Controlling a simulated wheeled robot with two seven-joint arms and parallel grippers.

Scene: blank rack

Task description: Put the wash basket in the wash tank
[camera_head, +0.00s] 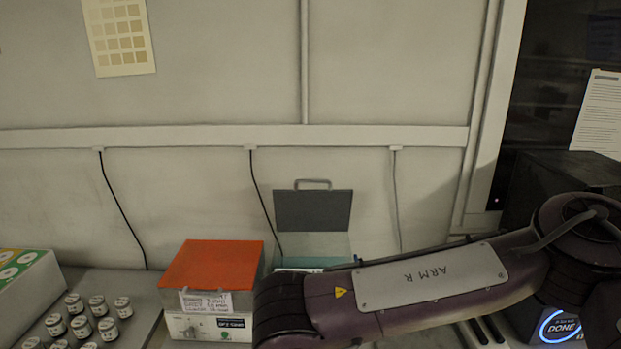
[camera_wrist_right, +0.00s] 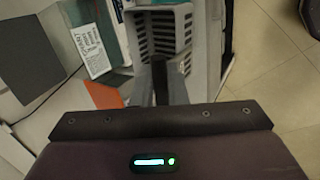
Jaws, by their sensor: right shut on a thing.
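The wash basket (camera_wrist_right: 158,22) is a grey slotted container at the top middle of the right wrist view. My right gripper (camera_wrist_right: 160,82) is shut on it; the finger shows as a dark upright bar at the basket's near side. The wash tank (camera_head: 314,246) has clear teal walls and a raised grey lid (camera_head: 313,210) at the back. Its teal side (camera_wrist_right: 112,28), with a white label, lies just left of the basket in the wrist view. In the head view my right arm hides the basket, the gripper and the tank's front. My left gripper is not in view.
An orange-topped box (camera_head: 211,265) with a label stands left of the tank. Several small lidded jars (camera_head: 82,318) and a white-green box (camera_head: 28,285) are at far left. A wall and hanging cables are behind. A dark cabinet (camera_head: 565,180) is at right.

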